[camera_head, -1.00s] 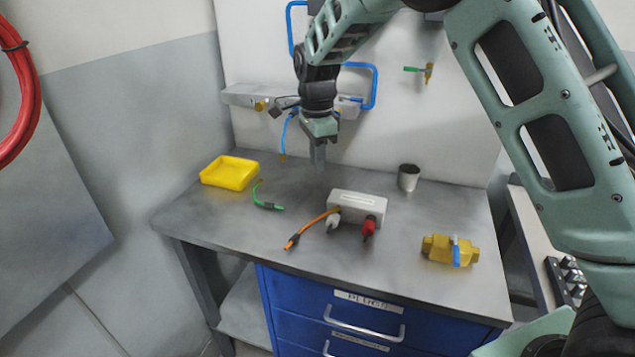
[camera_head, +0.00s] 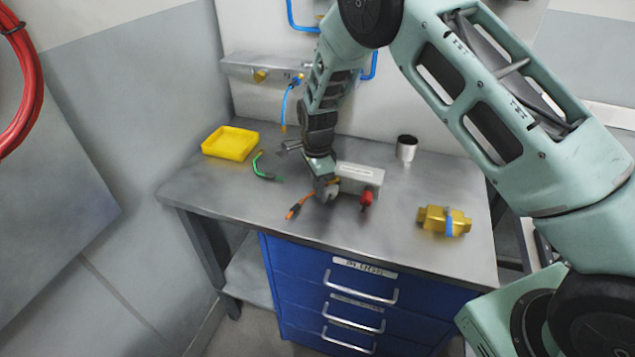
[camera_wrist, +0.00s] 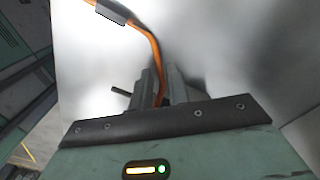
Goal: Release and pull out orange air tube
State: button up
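The orange air tube (camera_head: 303,203) lies at the left front of a light grey block (camera_head: 360,175), its dark end sleeve (camera_head: 292,213) on the bench. The tube also shows in the wrist view (camera_wrist: 151,38), curving down to between my two grey fingers. My gripper (camera_head: 324,184) is low at the block's left end, where the tube meets it, and hides that joint. In the wrist view my gripper (camera_wrist: 163,78) has its fingers on either side of the tube. Whether they touch it or are shut cannot be told.
A white plug (camera_head: 331,194) and a red plug (camera_head: 366,200) sit at the block's front. A green tube (camera_head: 265,173) and yellow tray (camera_head: 231,144) lie left. The bench's front is clear.

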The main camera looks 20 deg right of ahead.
jog(key=shift+f, duration=0.3)
grip_shut()
jog(key=shift+s+a, duration=0.15)
jog(key=shift+s+a, duration=0.15)
jog(key=shift+s, duration=0.1)
